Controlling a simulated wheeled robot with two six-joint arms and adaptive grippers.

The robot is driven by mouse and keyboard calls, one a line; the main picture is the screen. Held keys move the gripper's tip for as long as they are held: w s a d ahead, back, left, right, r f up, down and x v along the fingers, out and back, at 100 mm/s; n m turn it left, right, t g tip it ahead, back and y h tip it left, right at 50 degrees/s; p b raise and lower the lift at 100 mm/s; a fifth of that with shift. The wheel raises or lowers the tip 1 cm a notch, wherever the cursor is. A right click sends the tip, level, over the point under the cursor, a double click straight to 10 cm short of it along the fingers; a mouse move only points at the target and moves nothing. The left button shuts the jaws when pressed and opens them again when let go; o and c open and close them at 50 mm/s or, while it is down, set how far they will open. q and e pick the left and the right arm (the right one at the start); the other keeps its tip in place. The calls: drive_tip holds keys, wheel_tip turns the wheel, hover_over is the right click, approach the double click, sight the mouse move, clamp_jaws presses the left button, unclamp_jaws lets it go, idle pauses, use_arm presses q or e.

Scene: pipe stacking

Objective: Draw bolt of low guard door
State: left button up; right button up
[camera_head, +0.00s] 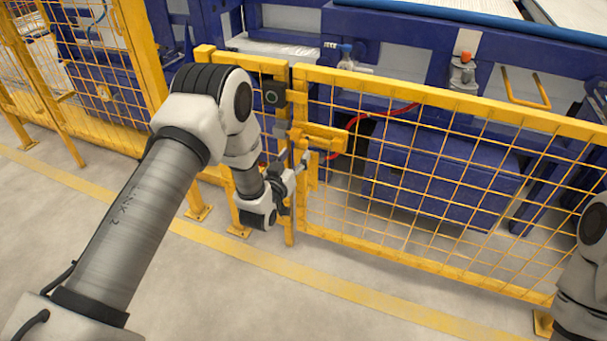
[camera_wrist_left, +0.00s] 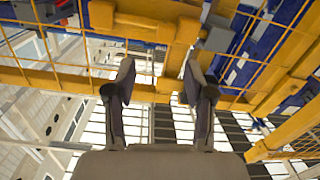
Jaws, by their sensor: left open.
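The low guard door (camera_head: 440,101) is a yellow frame with wire mesh, standing closed beside the post as far as I can see. Its yellow bolt (camera_head: 323,134) sits near the top left corner of the door, at the post. My left gripper (camera_head: 306,162) is just below the bolt, its fingers apart. In the left wrist view the open left gripper (camera_wrist_left: 158,75) points at the yellow bolt assembly (camera_wrist_left: 145,22). A yellow bar of it shows between and beyond the fingertips; I cannot tell whether they touch it. My right gripper is out of view.
A dark switch box (camera_head: 273,94) is on the post left of the bolt. Yellow mesh fencing (camera_head: 105,95) continues left. Blue machinery (camera_head: 440,165) and a red hose (camera_head: 385,111) lie behind the door. The floor (camera_head: 260,290) in front is clear, with a yellow line.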

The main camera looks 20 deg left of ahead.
sight(302, 146)
use_arm(q)
drive_tip(key=w, duration=0.2)
drive_tip(key=w+f+b, duration=0.1)
drive_tip(key=w, duration=0.2)
drive_tip(key=w+b, duration=0.1)
drive_tip(key=w, duration=0.2)
drive_tip(key=shift+w+a+f, duration=0.25)
drive_tip(key=shift+a+f, duration=0.1)
drive_tip(key=shift+f, duration=0.05)
clamp_jaws()
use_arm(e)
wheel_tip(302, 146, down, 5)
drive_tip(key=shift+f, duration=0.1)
